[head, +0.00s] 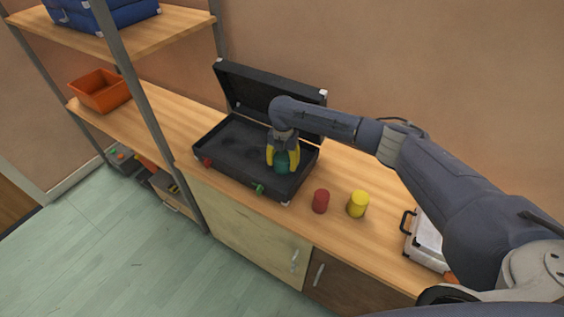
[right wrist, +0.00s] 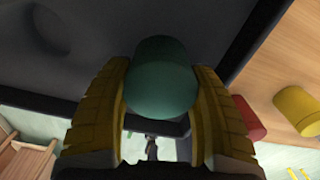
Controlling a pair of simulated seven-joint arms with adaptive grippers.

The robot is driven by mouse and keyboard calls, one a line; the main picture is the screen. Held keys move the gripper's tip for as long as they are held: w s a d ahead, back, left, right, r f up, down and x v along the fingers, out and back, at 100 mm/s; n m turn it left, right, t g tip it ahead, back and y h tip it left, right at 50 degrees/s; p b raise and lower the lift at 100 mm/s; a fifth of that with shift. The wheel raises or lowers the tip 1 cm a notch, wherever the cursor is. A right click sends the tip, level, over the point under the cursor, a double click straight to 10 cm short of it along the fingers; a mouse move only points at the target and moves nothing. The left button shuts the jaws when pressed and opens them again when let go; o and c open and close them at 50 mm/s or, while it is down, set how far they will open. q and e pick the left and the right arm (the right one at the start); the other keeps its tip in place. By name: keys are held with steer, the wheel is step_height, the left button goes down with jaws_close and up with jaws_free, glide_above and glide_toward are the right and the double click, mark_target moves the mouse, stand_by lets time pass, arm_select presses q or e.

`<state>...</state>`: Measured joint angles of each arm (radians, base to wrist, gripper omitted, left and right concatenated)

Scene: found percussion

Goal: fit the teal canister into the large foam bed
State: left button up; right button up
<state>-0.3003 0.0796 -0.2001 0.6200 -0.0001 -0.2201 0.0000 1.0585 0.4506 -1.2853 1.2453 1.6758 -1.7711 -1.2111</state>
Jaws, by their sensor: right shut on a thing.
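The teal canister (head: 282,167) is between the yellow fingers of my right gripper (head: 283,158), over the right part of the open black case. In the right wrist view the canister (right wrist: 162,75) sits between both fingers (right wrist: 160,100), which are shut on it. The case's dark foam (head: 240,140) shows round recesses in its left and middle parts. Which recess is the large bed, and whether the canister touches the foam, I cannot tell. The foam under the canister is hidden. My left gripper is not in view.
A red canister (head: 321,201) and a yellow canister (head: 358,204) stand on the wooden counter (head: 335,180) right of the case. The raised case lid (head: 250,91) stands behind. A silver case (head: 426,243) lies farther right. A shelf post (head: 160,110) rises at the left, near an orange bin (head: 100,91).

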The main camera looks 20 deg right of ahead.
steer(key=shift+f, duration=0.25)
steer(key=o, duration=1.3)
steer(key=shift+r, duration=3.9)
